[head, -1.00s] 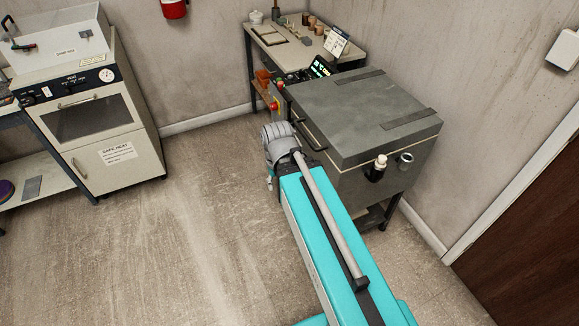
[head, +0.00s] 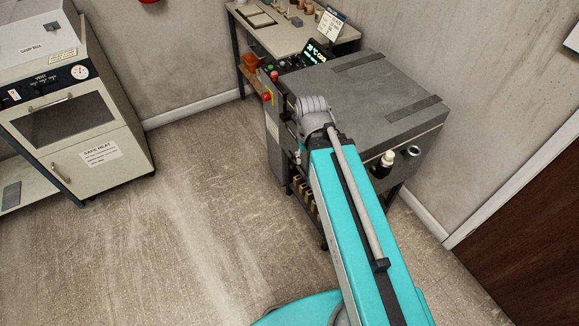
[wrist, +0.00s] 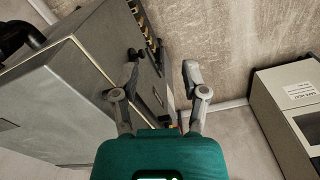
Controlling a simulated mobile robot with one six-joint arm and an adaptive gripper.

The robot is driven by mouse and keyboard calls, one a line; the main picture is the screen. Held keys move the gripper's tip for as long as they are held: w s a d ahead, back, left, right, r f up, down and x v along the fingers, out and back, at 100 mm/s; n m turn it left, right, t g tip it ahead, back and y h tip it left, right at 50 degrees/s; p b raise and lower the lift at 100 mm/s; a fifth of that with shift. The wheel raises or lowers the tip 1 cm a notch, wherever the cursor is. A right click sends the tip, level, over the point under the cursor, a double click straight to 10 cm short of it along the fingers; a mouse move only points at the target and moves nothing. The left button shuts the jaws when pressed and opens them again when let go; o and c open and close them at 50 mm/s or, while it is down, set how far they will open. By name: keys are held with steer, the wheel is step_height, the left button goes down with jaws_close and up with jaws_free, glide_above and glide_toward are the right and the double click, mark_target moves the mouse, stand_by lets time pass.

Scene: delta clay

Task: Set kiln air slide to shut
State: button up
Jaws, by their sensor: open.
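The grey kiln (head: 385,95) stands in the back corner in the head view. In the wrist view its grey body (wrist: 50,95) fills the left side, tilted. A dark knob (wrist: 134,54) shows on the kiln's side, close to the left fingertip; I cannot tell for sure that it is the air slide, nor its setting. A small slot (wrist: 157,97) shows on the same side. My gripper (wrist: 161,68) is open with nothing between its fingers. I cannot tell whether the left finger touches the kiln. In the head view my arm hides the gripper and part of the kiln.
A red button (head: 267,97) and a lit display (head: 316,53) sit at the kiln's left. A worktable (head: 285,38) stands behind it. A white oven cabinet (head: 75,100) is at the left, also in the wrist view (wrist: 285,110). Floor between is clear.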

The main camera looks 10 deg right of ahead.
steer(key=shift+o, duration=1)
steer(key=shift+f, duration=0.1)
steer(key=w+f+m+h+b, duration=0.3)
steer(key=w+f+b, duration=0.3)
steer(key=f+b, duration=0.55)
steer(key=w+f+m+h+b, duration=0.4)
steer(key=w+f+b, duration=0.3)
steer(key=f+b, duration=0.45)
steer(key=w+a+f+m+t+h+b, duration=0.4)
steer(key=w+a+f+b, duration=0.7)
steer(key=b, duration=1.4)
step_height(320, 180, down, 3)
steer(key=w+m+h, duration=0.1)
steer(key=m+h, duration=0.1)
steer(key=m, duration=0.1)
steer(key=shift+a, duration=0.15)
steer(key=shift+b, duration=0.3)
steer(key=b+x, duration=0.5)
steer(key=x, duration=0.8)
steer(key=shift+d, duration=0.35)
